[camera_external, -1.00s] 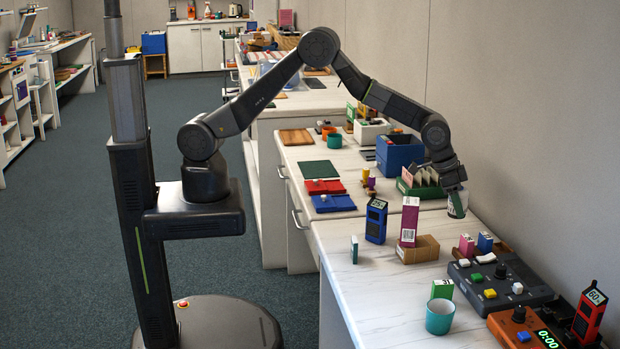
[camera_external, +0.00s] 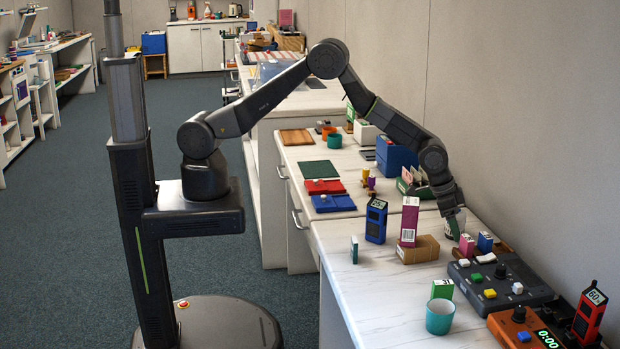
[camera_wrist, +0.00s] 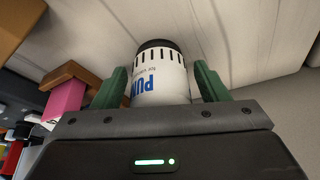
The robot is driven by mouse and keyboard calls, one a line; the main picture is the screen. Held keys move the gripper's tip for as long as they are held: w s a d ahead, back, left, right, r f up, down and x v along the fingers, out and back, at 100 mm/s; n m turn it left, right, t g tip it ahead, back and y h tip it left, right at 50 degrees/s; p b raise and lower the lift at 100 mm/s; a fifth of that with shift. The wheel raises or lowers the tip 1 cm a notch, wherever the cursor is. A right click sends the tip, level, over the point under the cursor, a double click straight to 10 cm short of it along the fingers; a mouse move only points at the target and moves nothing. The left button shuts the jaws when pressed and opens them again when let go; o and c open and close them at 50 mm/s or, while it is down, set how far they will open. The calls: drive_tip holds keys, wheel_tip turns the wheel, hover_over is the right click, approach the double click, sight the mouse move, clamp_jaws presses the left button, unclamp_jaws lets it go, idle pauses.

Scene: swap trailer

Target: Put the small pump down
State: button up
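The small pump (camera_wrist: 160,80) is a white cylinder with a dark slotted end and blue lettering that starts "PU". In the outside view my gripper (camera_external: 454,232) points down over the back of the near counter, left of the pink box. The white pump (camera_external: 459,222) shows only partly there, behind the fingers. I cannot tell whether its lower end touches the counter.
Close by are a pink box (camera_external: 466,245), a blue box (camera_external: 485,242), a cardboard block (camera_external: 418,250) with a tall magenta carton (camera_external: 409,222), and a grey control panel (camera_external: 505,280). The wall is just behind. The counter's front middle (camera_external: 385,300) is clear.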

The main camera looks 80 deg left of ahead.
drive_tip(key=shift+r, duration=0.1)
drive_tip(key=shift+r, duration=0.2)
drive_tip(key=b+v, duration=0.1)
drive_tip(key=v, duration=1)
drive_tip(key=shift+s+r, duration=0.2)
drive_tip(key=shift+r, duration=0.15)
